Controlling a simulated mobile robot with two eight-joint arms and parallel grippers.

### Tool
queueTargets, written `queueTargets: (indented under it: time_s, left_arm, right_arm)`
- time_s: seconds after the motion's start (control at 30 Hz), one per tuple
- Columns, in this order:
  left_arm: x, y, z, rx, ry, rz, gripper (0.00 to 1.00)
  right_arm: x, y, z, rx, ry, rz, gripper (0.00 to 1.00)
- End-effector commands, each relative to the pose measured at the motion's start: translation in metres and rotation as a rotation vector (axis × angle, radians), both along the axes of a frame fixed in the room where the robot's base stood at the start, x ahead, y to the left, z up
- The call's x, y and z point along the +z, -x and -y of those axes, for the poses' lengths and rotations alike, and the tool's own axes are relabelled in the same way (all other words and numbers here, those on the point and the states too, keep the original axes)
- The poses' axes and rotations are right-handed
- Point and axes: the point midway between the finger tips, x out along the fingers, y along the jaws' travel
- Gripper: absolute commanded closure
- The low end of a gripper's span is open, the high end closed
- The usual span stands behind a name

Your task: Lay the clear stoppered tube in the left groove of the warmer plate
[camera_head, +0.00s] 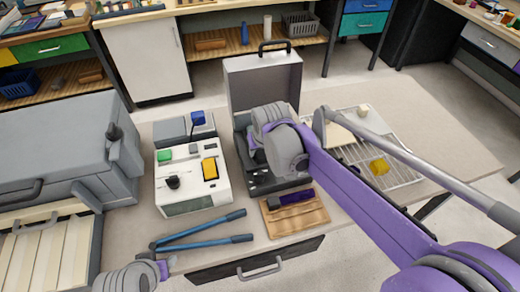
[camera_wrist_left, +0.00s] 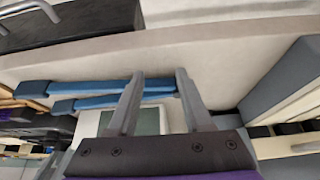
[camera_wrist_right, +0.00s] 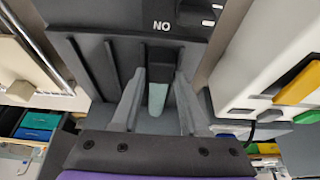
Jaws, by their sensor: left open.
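My right gripper (camera_wrist_right: 160,76) reaches down into the dark open case (camera_wrist_right: 85,58), fingers apart. Between and below its fingers, in the right wrist view, shows a pale, greenish see-through piece (camera_wrist_right: 158,98) with a black block (camera_wrist_right: 160,73) at its end. It looks like the clear stoppered tube, but I cannot tell for sure. In the head view my right wrist covers this spot. I cannot make out for sure which thing is the warmer plate, nor its left groove. My left gripper (camera_wrist_left: 160,76) is open and empty, low over the table's front by the blue handles (camera_wrist_left: 75,88).
A white device (camera_head: 192,180) with coloured buttons stands left of the case, whose lid (camera_head: 262,82) is raised. A blue-handled tool (camera_head: 205,230) lies in front. A wooden board (camera_head: 293,216) with a purple block and a wire rack (camera_head: 405,172) are to the right. A grey toolbox (camera_head: 60,145) fills the left.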

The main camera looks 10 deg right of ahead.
Motion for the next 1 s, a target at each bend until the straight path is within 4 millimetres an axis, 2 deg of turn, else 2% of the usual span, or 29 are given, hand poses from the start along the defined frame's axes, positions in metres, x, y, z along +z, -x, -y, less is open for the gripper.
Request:
queueTargets:
  time_s: [0.03,0.1,0.13,0.47,0.57,0.8,1.0]
  left_arm:
    - [0.000,0.000,0.000,0.000,0.000,0.000,0.50]
    - [0.000,0.000,0.000,0.000,0.000,0.000,0.50]
    - [0.000,0.000,0.000,0.000,0.000,0.000,0.50]
    - [0.000,0.000,0.000,0.000,0.000,0.000,0.50]
    - [0.002,0.000,0.000,0.000,0.000,0.001,0.50]
    - [0.007,-0.002,0.000,0.000,0.000,0.003,0.50]
    - [0.009,-0.002,0.000,0.000,0.000,0.004,0.50]
  right_arm:
    - [0.000,0.000,0.000,0.000,0.000,0.000,0.45]
    - [0.000,0.000,0.000,0.000,0.000,0.000,0.33]
    - [0.000,0.000,0.000,0.000,0.000,0.000,0.30]
    - [0.003,0.001,0.000,0.000,0.000,0.000,0.30]
    - [0.013,0.006,0.000,0.000,0.000,0.000,0.30]
    - [0.058,0.024,0.001,0.000,0.000,0.000,0.30]
    - [0.088,0.037,0.001,0.000,0.000,0.000,0.30]
